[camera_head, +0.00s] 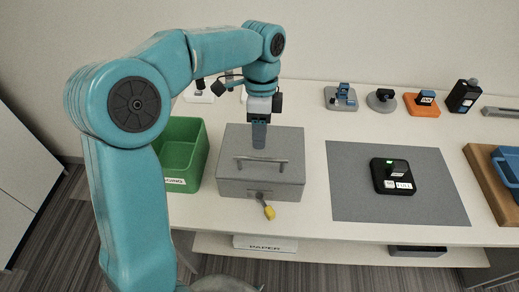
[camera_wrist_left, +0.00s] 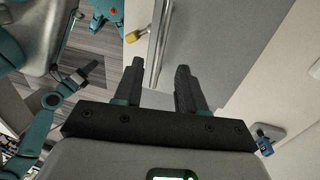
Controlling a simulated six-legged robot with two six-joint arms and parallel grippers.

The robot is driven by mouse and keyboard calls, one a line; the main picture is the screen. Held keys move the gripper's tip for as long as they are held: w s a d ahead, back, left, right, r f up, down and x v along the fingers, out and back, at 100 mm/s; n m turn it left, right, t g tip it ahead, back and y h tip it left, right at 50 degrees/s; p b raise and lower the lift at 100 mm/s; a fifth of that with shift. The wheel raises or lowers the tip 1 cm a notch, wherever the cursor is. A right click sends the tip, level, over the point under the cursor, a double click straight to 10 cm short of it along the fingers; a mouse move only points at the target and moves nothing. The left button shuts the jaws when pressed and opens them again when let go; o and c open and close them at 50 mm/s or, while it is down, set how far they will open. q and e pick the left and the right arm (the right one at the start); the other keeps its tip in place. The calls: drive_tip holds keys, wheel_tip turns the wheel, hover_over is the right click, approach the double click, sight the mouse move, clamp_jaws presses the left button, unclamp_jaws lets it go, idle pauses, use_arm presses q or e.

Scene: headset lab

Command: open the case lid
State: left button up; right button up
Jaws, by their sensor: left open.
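The case (camera_head: 233,183) is a closed grey metal box on the table, with its lid (camera_head: 290,142) down. A bar handle (camera_head: 262,161) runs across the lid. A key with a yellow tag (camera_head: 269,212) sits at the case's front. My left gripper (camera_head: 259,143) points down over the lid, just behind the handle in the head view. In the left wrist view its fingers (camera_wrist_left: 158,85) are apart and empty, and the handle (camera_wrist_left: 158,45) lies in line with the gap between them. I cannot tell any contact. A teal arm with a dark end, seemingly my right gripper (camera_wrist_left: 90,68), shows at left there.
A green bin (camera_head: 184,150) stands close left of the case. A grey mat (camera_head: 350,200) with a black device (camera_head: 392,177) lies to the right. Table between case and mat is clear.

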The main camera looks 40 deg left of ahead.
sight(258, 157)
use_arm(q)
drive_tip(key=f, duration=0.2)
drive_tip(key=s+f, duration=0.1)
drive_tip(key=f, duration=0.1)
drive_tip(key=shift+s+f, duration=0.2)
drive_tip(key=shift+w+d+f, duration=0.2)
drive_tip(key=shift+d+f, duration=0.05)
drive_tip(key=shift+f, duration=0.35)
drive_tip(key=shift+s, duration=0.1)
drive_tip(key=shift+s+a, duration=0.1)
clamp_jaws()
